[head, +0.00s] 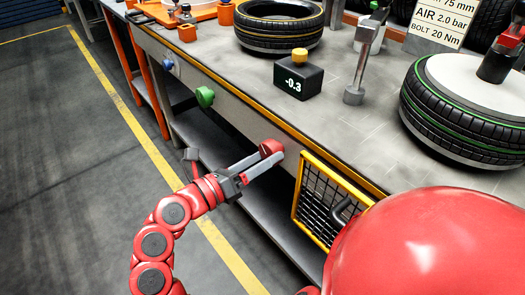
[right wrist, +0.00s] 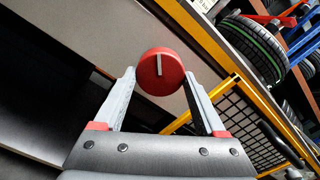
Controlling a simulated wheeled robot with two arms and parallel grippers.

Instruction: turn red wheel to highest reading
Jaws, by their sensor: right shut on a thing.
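The red wheel (head: 271,147) is a round knob on the front face of the workbench. My right gripper (head: 266,160) reaches it from the front, with its fingers shut on the wheel. In the right wrist view the red wheel (right wrist: 161,72) sits between the fingertips of my right gripper (right wrist: 158,78), and a pale line on its face stands nearly upright. A black display box (head: 298,79) with a yellow top stands on the bench and reads -0.3. My left gripper is not in view.
A green knob (head: 205,97) and a blue knob (head: 168,65) sit further left on the bench front. A yellow-framed mesh panel (head: 296,196) is right of the wheel. Tyres lie on the bench (head: 385,122). The floor at left is clear.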

